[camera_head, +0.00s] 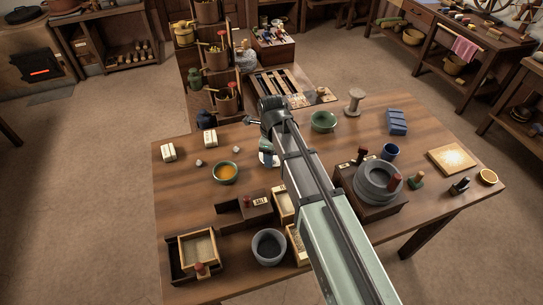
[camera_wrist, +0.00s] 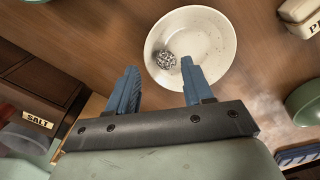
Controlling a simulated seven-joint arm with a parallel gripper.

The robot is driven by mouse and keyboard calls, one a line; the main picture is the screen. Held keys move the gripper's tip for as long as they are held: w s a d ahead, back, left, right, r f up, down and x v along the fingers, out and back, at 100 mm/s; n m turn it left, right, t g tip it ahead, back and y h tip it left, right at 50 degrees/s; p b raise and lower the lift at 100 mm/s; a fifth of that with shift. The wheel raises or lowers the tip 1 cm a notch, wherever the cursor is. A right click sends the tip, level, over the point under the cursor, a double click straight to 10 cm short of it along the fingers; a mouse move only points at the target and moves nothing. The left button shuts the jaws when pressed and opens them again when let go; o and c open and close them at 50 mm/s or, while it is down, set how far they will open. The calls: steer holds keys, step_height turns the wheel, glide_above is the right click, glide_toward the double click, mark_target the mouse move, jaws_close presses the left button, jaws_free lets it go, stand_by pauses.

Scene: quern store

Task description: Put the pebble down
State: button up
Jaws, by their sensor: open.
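The pebble (camera_wrist: 165,59) is a small speckled grey stone in the wrist view. It lies inside a round white dish (camera_wrist: 212,38), toward the dish's left side. My gripper (camera_wrist: 158,68) is open, its blue fingers spread apart at the dish's near edge, with the pebble in line with the gap between them. I see nothing held. I cannot tell the fingers' height above the dish. In the head view my gripper (camera_head: 268,147) is over the middle of the table, and the white dish (camera_head: 263,159) is mostly hidden by my arm. The pebble is not visible there.
An orange-filled green bowl (camera_head: 226,173) stands left of the dish, a green bowl (camera_head: 324,122) right of it. A wooden box labelled SALT (camera_head: 247,213) and a grey bowl (camera_head: 269,247) are nearer the front. A stone quern (camera_head: 377,182) stands right. The table's left part has free room.

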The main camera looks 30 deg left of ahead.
step_height(320, 180, up, 12)
steer(key=shift+r, duration=0.25)
stand_by(0.4)
steer(key=shift+o, duration=0.3)
